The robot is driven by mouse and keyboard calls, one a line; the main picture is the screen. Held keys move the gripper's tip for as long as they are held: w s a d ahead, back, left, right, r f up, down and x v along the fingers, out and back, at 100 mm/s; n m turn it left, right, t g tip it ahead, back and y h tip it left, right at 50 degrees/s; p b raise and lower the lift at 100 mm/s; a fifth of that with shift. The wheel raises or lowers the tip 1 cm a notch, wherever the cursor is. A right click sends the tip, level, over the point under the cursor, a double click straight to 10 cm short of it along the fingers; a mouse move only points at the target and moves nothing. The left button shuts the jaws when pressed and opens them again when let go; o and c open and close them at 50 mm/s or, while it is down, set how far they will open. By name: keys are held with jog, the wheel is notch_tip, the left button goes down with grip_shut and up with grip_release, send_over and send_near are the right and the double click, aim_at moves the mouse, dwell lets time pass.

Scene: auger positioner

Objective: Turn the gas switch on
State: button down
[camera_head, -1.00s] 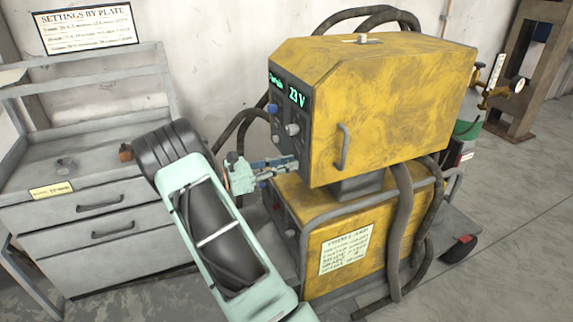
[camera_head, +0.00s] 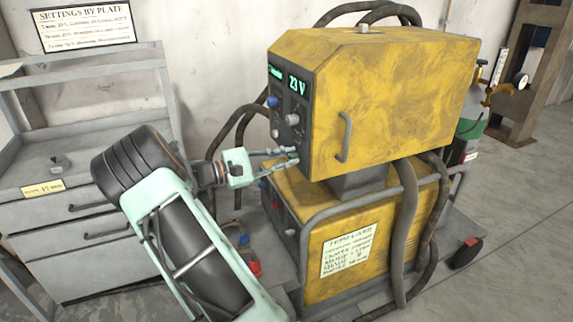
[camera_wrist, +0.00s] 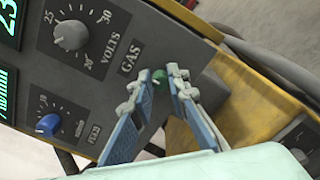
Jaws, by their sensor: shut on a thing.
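The gas switch (camera_wrist: 159,77) is a small green knob under the printed word GAS in the wrist view. It sits on the dark front panel (camera_wrist: 105,65) of the yellow welder box (camera_head: 395,100). My gripper (camera_wrist: 161,73) has its blue fingers on both sides of the switch, with the fingertips closed on it. In the head view my gripper (camera_head: 292,155) reaches the lower edge of the panel from the left. The switch itself is hidden there, and its on or off position is hard to tell.
A grey volts knob (camera_wrist: 70,32) and a blue feed knob (camera_wrist: 48,124) are close by on the panel. The box's display (camera_head: 298,86) reads 23 V. Dark hoses (camera_head: 408,225) hang around the welder. A grey drawer cabinet (camera_head: 85,225) stands left, beside my arm.

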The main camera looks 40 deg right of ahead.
jog(key=shift+f+m+b, duration=0.2)
jog(key=shift+m+b, duration=3.2)
jog(key=shift+m, duration=1)
jog(key=shift+r, duration=0.1)
jog(key=c, duration=1.8)
grip_release()
jog(key=shift+c, duration=0.2)
jog(key=shift+a, duration=0.1)
jog(key=v, duration=1.2)
